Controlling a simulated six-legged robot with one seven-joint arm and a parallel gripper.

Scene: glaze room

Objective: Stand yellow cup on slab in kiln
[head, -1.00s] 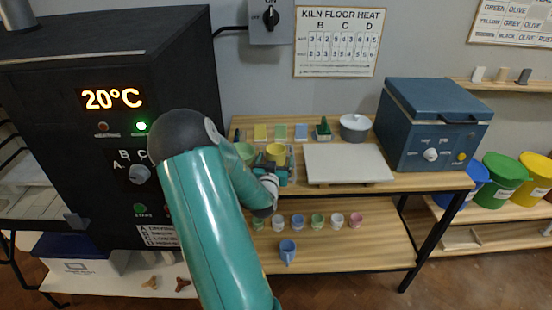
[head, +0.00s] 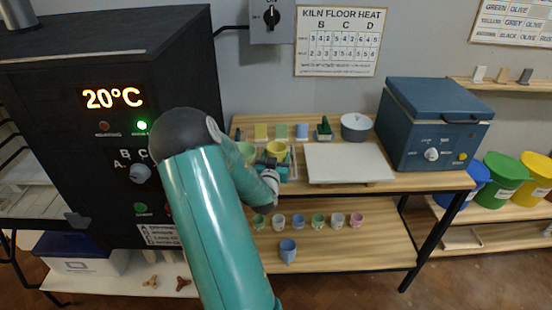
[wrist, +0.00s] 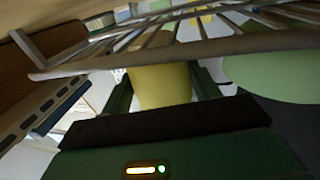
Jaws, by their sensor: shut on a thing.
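The yellow cup (head: 277,148) is at the back left of the wooden table, beside a green cup (head: 246,151). My gripper (head: 271,164) is shut on the yellow cup; in the wrist view the cup (wrist: 161,86) sits between the two fingers. Wire rack bars (wrist: 180,53) cross in front of the cup in that view. The green cup (wrist: 275,75) is close on the right there. The black kiln (head: 60,60) stands at the left, its display reading 20°C. A pale slab-like surface (head: 28,171) shows partly at its left side; most of the inside is hidden.
A white board (head: 350,165) lies on the table right of my gripper. Several small cups and a blue jug (head: 287,250) are on the lower shelf. Glaze tiles line the table's back.

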